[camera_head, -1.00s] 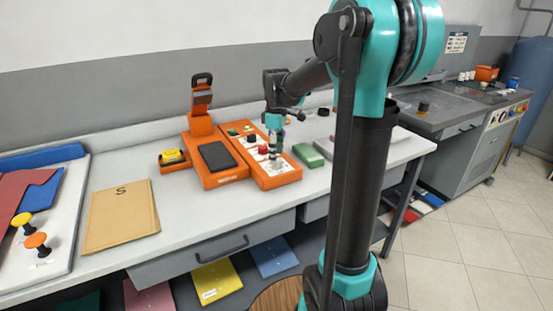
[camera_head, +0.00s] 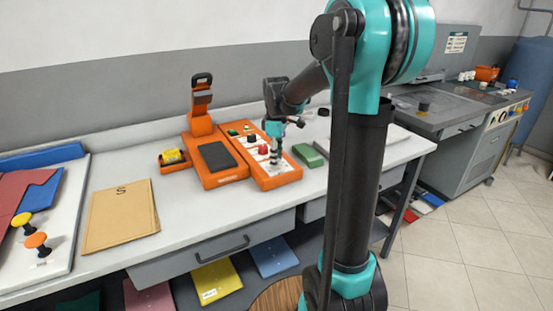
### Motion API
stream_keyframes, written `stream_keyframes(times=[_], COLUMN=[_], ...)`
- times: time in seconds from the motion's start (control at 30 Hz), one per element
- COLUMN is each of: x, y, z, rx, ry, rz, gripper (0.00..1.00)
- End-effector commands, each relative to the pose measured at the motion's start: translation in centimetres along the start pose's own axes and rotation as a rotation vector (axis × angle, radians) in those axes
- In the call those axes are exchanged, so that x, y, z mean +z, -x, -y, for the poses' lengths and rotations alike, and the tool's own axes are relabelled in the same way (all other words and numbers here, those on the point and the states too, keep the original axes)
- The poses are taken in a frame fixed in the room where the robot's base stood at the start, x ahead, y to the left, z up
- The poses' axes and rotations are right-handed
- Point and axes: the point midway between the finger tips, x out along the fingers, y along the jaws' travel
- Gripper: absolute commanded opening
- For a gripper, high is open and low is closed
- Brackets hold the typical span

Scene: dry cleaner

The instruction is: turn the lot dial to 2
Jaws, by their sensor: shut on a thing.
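An orange control box (camera_head: 277,178) with a pale top panel stands on the grey-white bench. A red knob (camera_head: 263,149) and a green button (camera_head: 248,128) show on its panel. The dial's markings and pointer are too small to read.
Left of the box is an orange unit (camera_head: 226,179) with a dark pad and an upright stand (camera_head: 201,110). A green block (camera_head: 309,155) lies close to the right. A tan folder (camera_head: 119,217) lies at left.

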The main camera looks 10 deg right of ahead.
Motion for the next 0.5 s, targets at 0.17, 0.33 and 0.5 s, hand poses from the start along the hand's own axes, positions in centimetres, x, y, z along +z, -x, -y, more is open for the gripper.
stream_keyframes(times=[0.17,0.33,0.5], x=[0.00,0.00,0.00], y=[0.01,0.01,0.02], z=[-0.01,-0.01,-0.01], rx=[0.000,0.000,0.000], ry=[-0.014,-0.072,-0.184], rz=[0.000,0.000,0.000], gripper=[0.05,0.05,0.05])
